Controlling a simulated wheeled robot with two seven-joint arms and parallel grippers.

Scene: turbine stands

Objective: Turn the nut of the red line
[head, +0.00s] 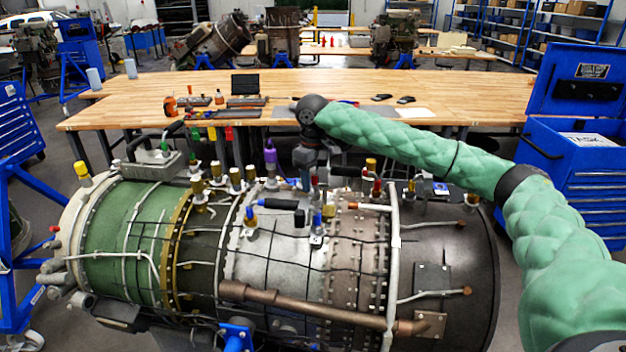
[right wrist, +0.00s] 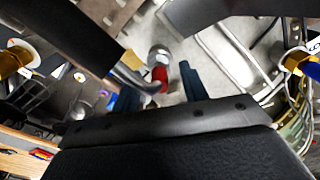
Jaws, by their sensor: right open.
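The turbine (head: 290,250) lies on its side across the foreground of the head view. My right gripper (head: 308,180) points down over its top, just right of the purple-capped fitting (head: 270,157). The red line's fitting (head: 314,182) shows as a small red spot beside the gripper. In the right wrist view a red collar (right wrist: 160,75) with a silver metal nut (right wrist: 158,56) above it sits between the two dark blue fingertips of the gripper (right wrist: 158,88). The fingers are apart; whether either touches the fitting cannot be told. My left gripper is out of view.
A wooden workbench (head: 460,95) with tools and bottles is behind. A blue tool cabinet (head: 570,160) stands at the right.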

